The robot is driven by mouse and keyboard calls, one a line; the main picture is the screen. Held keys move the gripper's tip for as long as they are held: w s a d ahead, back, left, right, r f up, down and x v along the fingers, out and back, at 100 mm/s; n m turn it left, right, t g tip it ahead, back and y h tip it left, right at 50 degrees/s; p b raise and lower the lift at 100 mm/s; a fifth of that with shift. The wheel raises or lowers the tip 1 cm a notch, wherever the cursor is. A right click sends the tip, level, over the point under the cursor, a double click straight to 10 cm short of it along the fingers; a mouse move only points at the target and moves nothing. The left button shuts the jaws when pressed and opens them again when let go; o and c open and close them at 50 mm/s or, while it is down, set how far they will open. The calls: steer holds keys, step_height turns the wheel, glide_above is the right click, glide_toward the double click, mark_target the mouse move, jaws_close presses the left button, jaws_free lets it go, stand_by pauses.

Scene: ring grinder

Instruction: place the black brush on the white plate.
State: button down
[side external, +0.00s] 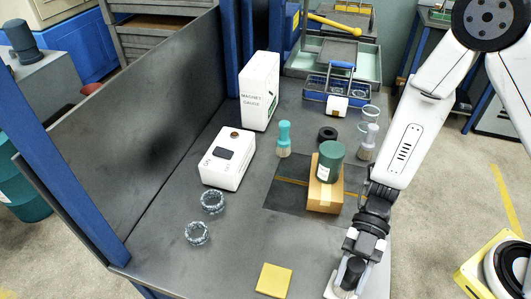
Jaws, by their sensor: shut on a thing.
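My gripper (348,278) points down at the bottom edge of the side external view, low over the front right of the table. It is shut on the black brush (350,274), whose dark handle shows between the fingers. The brush's lower end is mostly hidden by the fingers and the picture edge. Pale surfaces show around the fingers, but I cannot tell whether any of them is the white plate. I also cannot tell whether the brush touches anything below.
A yellow square plate (274,280) lies left of my gripper. Behind stand a cardboard box (325,196) with a green canister (331,161), a teal brush (284,139), a grey brush (368,141) and a white instrument (228,160). Two metal rings (212,202) lie at left.

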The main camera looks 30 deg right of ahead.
steer(key=shift+f, duration=0.15)
steer(key=shift+c, duration=1.7)
jaws_free()
steer(key=shift+d+r, duration=0.1)
steer(key=shift+r, duration=0.15)
steer(key=v, duration=1.2)
